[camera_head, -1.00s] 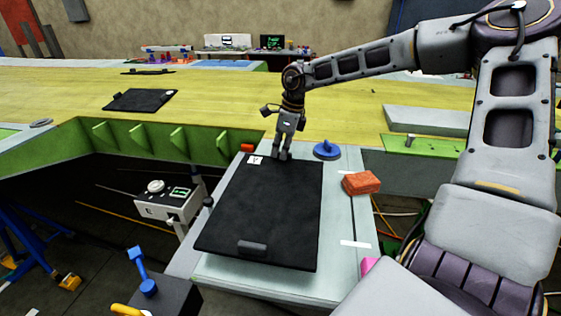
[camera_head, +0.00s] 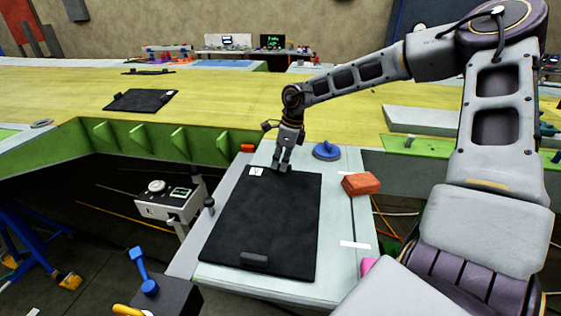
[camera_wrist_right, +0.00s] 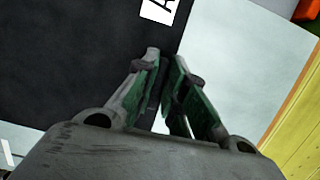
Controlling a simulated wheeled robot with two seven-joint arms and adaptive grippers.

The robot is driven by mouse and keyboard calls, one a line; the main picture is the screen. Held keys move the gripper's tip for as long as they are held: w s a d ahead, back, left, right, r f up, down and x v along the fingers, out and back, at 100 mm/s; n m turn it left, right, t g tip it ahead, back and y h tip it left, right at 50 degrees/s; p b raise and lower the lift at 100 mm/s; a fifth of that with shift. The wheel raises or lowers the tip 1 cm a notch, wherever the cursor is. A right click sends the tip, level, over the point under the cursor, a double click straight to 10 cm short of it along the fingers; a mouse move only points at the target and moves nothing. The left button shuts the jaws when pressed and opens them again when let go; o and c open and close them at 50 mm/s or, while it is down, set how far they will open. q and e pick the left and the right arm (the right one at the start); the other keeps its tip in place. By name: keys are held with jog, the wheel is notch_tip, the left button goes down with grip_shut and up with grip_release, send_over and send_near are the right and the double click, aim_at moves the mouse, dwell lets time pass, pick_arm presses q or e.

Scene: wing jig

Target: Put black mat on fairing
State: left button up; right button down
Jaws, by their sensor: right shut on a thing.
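A black mat (camera_head: 265,220) with a white label at its far left corner and a dark handle at its near edge is over the pale bench top. My right gripper (camera_head: 282,168) is at the mat's far edge, pointing down, shut on it. In the right wrist view the two fingers (camera_wrist_right: 163,100) meet at the edge of the mat (camera_wrist_right: 65,60), beside its white label. Whether the mat rests flat or hovers slightly is hard to tell. I cannot tell for certain which surface is the fairing. My left gripper is not in view.
An orange-red block (camera_head: 361,184) and a blue disc-shaped tool (camera_head: 326,151) are on the pale bench (camera_head: 341,215) right of the mat. A second dark mat (camera_head: 140,100) lies on the long yellow surface (camera_head: 225,105). A grey instrument box (camera_head: 165,203) stands left of the bench.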

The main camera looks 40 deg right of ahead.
jog(key=c, duration=1.5)
grip_release()
jog(key=shift+r, duration=0.2)
jog(key=shift+b+v, duration=0.4)
jog(key=shift+v, duration=5.4)
jog(key=shift+s, duration=0.1)
